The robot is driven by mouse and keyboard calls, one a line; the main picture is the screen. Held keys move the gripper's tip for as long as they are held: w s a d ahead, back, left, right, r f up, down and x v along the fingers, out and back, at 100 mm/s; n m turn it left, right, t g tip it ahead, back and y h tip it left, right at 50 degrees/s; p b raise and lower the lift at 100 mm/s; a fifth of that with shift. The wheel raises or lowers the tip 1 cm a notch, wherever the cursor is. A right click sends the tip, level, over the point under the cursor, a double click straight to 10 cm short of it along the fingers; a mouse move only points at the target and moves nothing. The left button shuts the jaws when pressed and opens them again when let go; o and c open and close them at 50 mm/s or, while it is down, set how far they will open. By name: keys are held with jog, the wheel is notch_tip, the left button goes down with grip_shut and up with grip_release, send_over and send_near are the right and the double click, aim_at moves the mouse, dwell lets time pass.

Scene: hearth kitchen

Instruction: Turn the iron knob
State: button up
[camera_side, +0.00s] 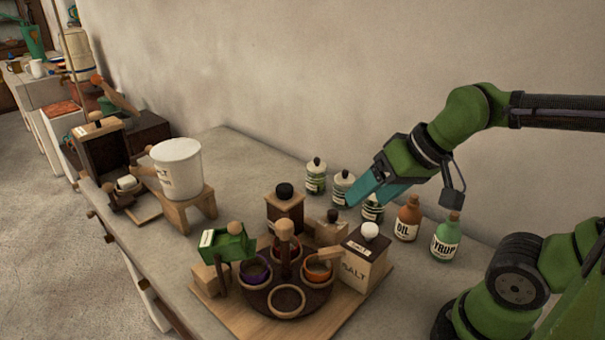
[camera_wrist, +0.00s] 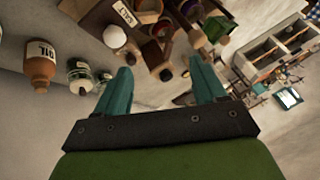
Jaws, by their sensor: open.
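No knob is labelled as iron. A dark round knob (camera_side: 284,190) tops a wooden box (camera_side: 285,213) behind the round rack on the counter. A dark round knob (camera_wrist: 166,74) also shows between my fingers in the wrist view, and it looks like the same one. My gripper (camera_side: 368,190) has teal fingers and is open and empty. It hangs above the counter, to the right of the boxed knob and apart from it, over the striped jars. In the wrist view my gripper (camera_wrist: 163,82) has its fingers wide apart.
Oil (camera_side: 408,220) and syrup (camera_side: 446,238) bottles stand right. A white bucket (camera_side: 176,167) stands left. Counter between bucket and jars is clear.

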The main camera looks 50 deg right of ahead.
jog(key=w+d+r+n+g, duration=0.1)
jog(key=w+r+g, duration=0.2)
jog(key=w, duration=0.8)
notch_tip(320, 180, up, 3)
jog(key=n+g+h, duration=0.2)
jog(key=n+g, duration=0.2)
jog(key=n, duration=0.1)
send_over(284, 187)
notch_tip(284, 187, down, 16)
jog(key=shift+d, duration=0.1)
jog(key=c, duration=1.1)
jog(key=shift+o, duration=0.2)
